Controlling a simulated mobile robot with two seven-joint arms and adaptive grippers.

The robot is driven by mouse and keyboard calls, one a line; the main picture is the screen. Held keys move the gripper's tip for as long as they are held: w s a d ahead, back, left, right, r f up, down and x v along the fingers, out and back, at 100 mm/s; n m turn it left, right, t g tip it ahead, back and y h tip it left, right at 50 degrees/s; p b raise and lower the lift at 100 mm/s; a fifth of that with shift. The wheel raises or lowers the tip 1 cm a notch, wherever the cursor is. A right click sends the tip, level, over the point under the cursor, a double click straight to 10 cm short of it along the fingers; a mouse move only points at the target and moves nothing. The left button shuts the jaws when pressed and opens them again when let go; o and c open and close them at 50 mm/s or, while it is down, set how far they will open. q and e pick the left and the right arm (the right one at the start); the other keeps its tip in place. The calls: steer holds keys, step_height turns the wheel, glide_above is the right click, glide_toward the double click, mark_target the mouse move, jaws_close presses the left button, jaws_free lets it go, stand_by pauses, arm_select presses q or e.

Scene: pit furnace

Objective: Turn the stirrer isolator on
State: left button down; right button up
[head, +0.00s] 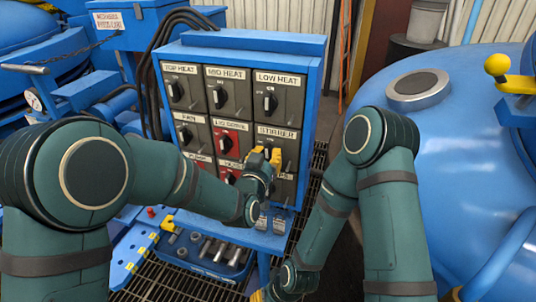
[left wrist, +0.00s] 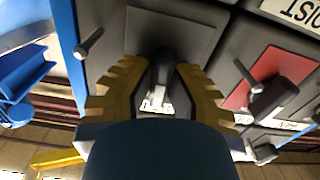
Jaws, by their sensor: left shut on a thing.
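The stirrer isolator (head: 278,135) is a grey box with a "STIRRER" label, in the right column of the blue panel, in the row below "LOW HEAT". My left gripper (head: 265,155) is at its front in the head view and covers its knob. In the left wrist view the yellow fingers of my left gripper (left wrist: 160,90) are shut on a dark knob (left wrist: 160,72) standing out from a grey plate (left wrist: 175,35). Which way the knob points is hard to tell. My right arm hangs at the right; its gripper is mostly hidden low in the head view.
Other isolators surround it: "LOW HEAT" (head: 269,98) above, a red "LID" one (head: 228,139) to its left, which also shows in the left wrist view (left wrist: 270,85). A blue tray (head: 205,255) with metal parts is below. A large blue vessel (head: 455,150) stands right.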

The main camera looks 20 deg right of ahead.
arm_select(q)
steer(key=shift+r+m, duration=0.15)
steer(key=shift+m, duration=0.35)
steer(key=c, duration=0.9)
jaws_free()
steer(key=shift+w, duration=0.1)
steer(key=shift+c, duration=0.2)
steer(key=v, duration=1.2)
